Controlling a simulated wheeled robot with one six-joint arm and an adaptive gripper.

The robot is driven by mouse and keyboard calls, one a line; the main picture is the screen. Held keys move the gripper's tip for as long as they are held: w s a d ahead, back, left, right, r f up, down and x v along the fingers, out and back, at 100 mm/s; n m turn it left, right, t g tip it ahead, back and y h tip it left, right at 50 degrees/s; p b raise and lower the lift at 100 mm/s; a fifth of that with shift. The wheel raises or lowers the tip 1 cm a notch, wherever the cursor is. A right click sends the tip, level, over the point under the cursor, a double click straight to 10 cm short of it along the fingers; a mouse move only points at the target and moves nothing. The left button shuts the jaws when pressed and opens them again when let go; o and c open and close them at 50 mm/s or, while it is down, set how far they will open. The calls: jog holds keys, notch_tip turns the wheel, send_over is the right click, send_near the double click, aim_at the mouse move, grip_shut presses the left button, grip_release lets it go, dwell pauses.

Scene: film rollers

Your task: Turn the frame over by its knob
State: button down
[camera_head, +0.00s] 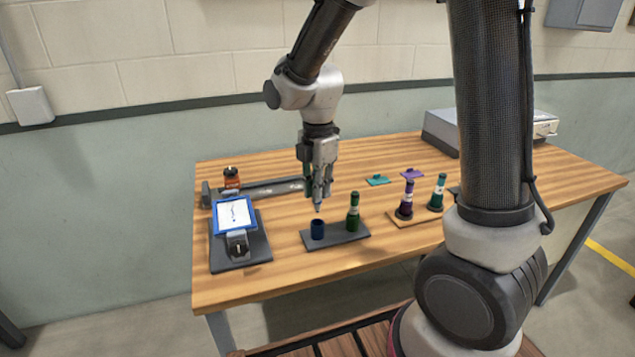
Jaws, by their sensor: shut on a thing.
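The blue-edged frame (235,214) with a white sheet and a dark line on it sits tilted on a dark stand (257,246) at the left of the table. A grey block with a dark round part, which looks like its knob (238,249), is at its near side. The gripper is apart from the knob.
A green roller (353,213) stands beside the blue cylinder on a grey base (340,238). Purple (406,200) and teal (437,192) rollers stand on the right. A dark bar (270,189) and an orange-labelled jar (231,178) are behind the frame. The front tabletop is clear.

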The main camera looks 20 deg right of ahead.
aim_at(318, 210)
jog(key=shift+f, duration=3.4)
jog(key=shift+f, duration=0.1)
jog(key=c, duration=1.3)
grip_release()
jog(key=shift+c, duration=0.2)
jog(key=o, duration=0.5)
jog(key=shift+r, duration=4)
